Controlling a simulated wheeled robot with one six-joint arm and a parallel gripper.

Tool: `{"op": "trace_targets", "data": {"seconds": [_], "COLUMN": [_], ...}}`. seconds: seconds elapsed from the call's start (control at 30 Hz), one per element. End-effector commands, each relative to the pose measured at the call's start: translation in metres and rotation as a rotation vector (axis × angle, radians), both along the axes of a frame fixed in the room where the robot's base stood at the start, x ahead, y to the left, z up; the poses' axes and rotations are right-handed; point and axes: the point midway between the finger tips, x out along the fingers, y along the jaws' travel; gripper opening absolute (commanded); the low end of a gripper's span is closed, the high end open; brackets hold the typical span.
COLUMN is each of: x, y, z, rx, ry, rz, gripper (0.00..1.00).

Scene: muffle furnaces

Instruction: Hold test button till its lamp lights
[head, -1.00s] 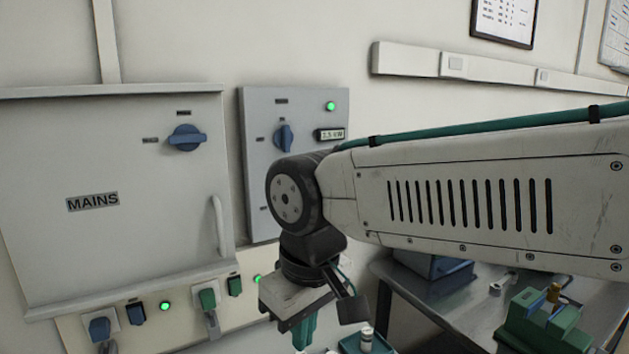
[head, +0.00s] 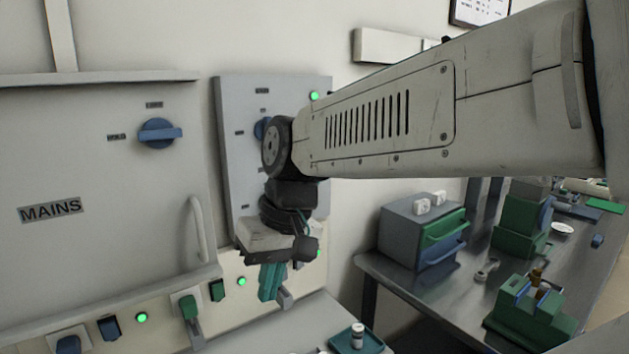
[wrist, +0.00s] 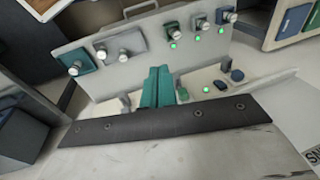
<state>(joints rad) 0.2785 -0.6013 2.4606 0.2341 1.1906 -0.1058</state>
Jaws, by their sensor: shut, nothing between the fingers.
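My gripper (head: 271,283) has teal fingers that point down and are closed together, with nothing between them. It hangs in front of the low pale strip (head: 165,335) on the wall, to the right of the MAINS cabinet. In the wrist view my fingers (wrist: 158,86) stand before a pale panel with several knob-like fittings. Green lamps on it are lit, one of them (wrist: 173,45) right of the fingers. The strip also carries a lit green lamp (head: 141,317). I cannot tell which part is the test button; my arm and gripper hide part of the wall panels.
The MAINS cabinet (head: 100,230) fills the left, with a blue rotary switch (head: 160,132) and a protruding handle (head: 198,230). A grey panel (head: 228,150) stands behind my arm. A bench (head: 420,284) at right holds a drawer box (head: 405,232) and green fixtures (head: 530,312).

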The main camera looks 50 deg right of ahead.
Motion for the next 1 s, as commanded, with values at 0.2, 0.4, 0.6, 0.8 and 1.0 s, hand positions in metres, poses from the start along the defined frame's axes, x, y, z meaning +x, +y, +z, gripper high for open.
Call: {"op": "trace_targets", "data": {"seconds": [0.2,0.4,0.6,0.8,1.0], "x": [0.066,0.095,0.089,0.082,0.082], "y": [-0.081,-0.194,-0.285,-0.316,-0.317], "z": [0.018,0.031,0.037,0.039,0.040], "rx": [0.224,0.364,0.418,0.431,0.432], "ry": [-0.114,-0.288,-0.433,-0.486,-0.490], "rz": [-0.328,-0.623,-0.822,-0.889,-0.890], "gripper": [0.00,0.00,0.00,0.00,0.00]}}
